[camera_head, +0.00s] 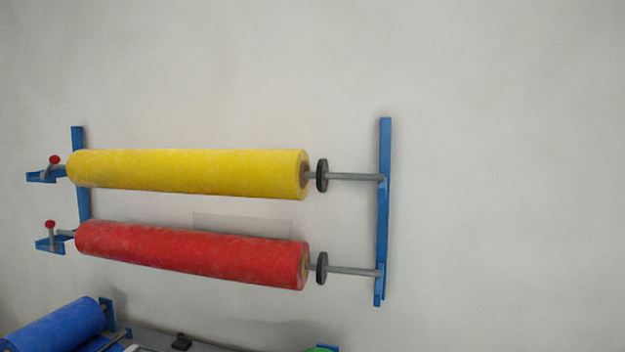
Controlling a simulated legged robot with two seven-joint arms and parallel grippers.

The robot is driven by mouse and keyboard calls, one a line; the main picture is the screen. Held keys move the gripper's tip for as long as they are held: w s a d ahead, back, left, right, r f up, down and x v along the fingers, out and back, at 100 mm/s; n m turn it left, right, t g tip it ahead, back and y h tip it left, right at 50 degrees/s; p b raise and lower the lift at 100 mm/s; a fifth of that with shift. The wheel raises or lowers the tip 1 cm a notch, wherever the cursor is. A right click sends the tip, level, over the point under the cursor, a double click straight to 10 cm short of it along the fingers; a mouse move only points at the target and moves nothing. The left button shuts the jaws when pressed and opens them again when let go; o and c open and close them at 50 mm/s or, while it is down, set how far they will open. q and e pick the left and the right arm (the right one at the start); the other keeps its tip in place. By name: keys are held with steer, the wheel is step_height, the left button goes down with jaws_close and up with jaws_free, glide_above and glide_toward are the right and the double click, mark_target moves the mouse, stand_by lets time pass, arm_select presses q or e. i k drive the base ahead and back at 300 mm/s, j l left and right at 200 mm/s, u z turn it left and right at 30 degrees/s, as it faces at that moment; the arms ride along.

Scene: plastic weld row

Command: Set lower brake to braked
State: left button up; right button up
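A blue wall rack carries two rolls in the head view. The lower roll is red (190,253), and the upper roll is yellow (190,172). At the left end of the red roll, a lower brake lever (51,236) with a red knob stands roughly upright by a blue bracket. An upper brake lever (51,166), also red-knobbed, tilts to the right at the yellow roll's left end. The brake markings are too small to read. Neither of my grippers is in view.
Dark discs sit on the grey shafts right of the rolls, near the right blue upright (383,215). A blue roll (58,326) lies at the bottom left, beside a grey surface (150,337) with a small black object (181,342). The wall to the right is bare.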

mark_target(49, 224)
steer(key=u, duration=1.35)
